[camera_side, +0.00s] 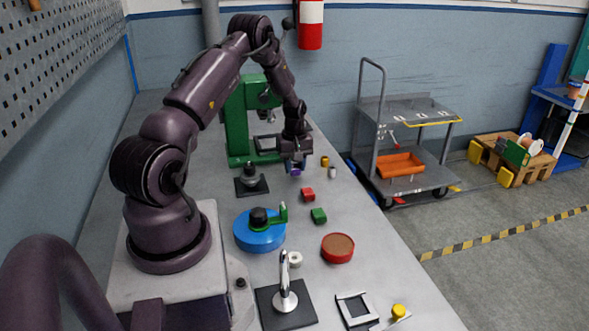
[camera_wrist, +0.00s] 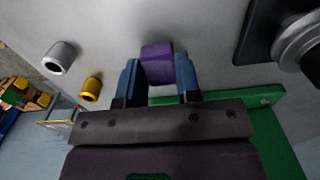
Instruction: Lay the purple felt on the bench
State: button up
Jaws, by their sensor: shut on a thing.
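My gripper (camera_side: 296,164) is at the far part of the bench, just right of a green machine frame. It is shut on the purple felt, a small block-like purple piece (camera_wrist: 157,62) held between the two blue fingers (camera_wrist: 158,78) in the wrist view. In the side view only a sliver of the purple felt (camera_side: 296,171) shows below the fingers. The grey bench (camera_side: 375,235) lies beneath it. I cannot tell whether the felt touches the bench.
The green machine (camera_side: 238,120) is at left. The bench's right edge is close.

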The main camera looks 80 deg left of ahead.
jog(key=shift+f, duration=0.7)
jog(key=shift+f, duration=0.2)
jog(key=o, duration=0.9)
jog(key=shift+r, duration=0.15)
